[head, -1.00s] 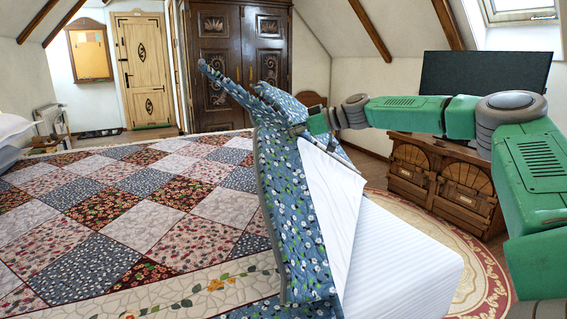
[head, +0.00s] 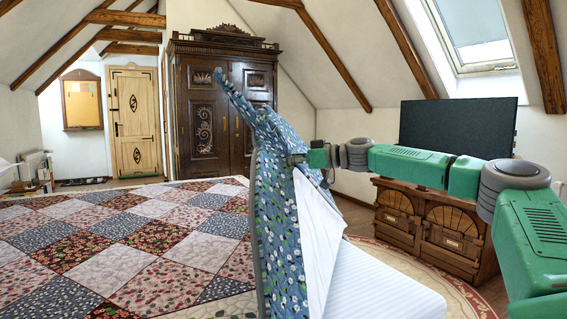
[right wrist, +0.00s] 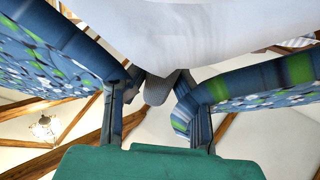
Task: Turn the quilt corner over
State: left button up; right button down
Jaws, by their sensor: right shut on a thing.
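The patchwork quilt (head: 145,250) lies over the bed, its squares red, pale pink and dark blue with floral prints. Its near right part is raised into a tall, steep fold, with blue floral cloth (head: 277,235) and a white face (head: 318,235) showing. The bare white striped bed surface (head: 390,290) shows at the right of the fold. My right gripper (head: 290,158) is shut on the quilt near the top of this fold. In the right wrist view, blue floral cloth (right wrist: 255,85) is at both fingers (right wrist: 155,100), with white cloth above. My left gripper is not in view.
A carved wooden chest (head: 435,225) carries a dark flat screen (head: 458,130) at the right. A round patterned rug (head: 455,285) lies before it. A dark armoire (head: 215,110) and a pale door (head: 135,120) stand at the back. Wooden beams cross the sloping ceiling.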

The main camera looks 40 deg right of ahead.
jog(key=c, duration=1.6)
grip_release()
jog(key=shift+d+f, duration=0.1)
jog(key=shift+d, duration=0.2)
jog(key=shift+s+d, duration=0.1)
jog(key=shift+s, duration=0.35)
jog(key=v, duration=1.1)
jog(key=shift+d, duration=0.25)
jog(key=shift+w+f, duration=0.1)
jog(key=shift+w, duration=0.05)
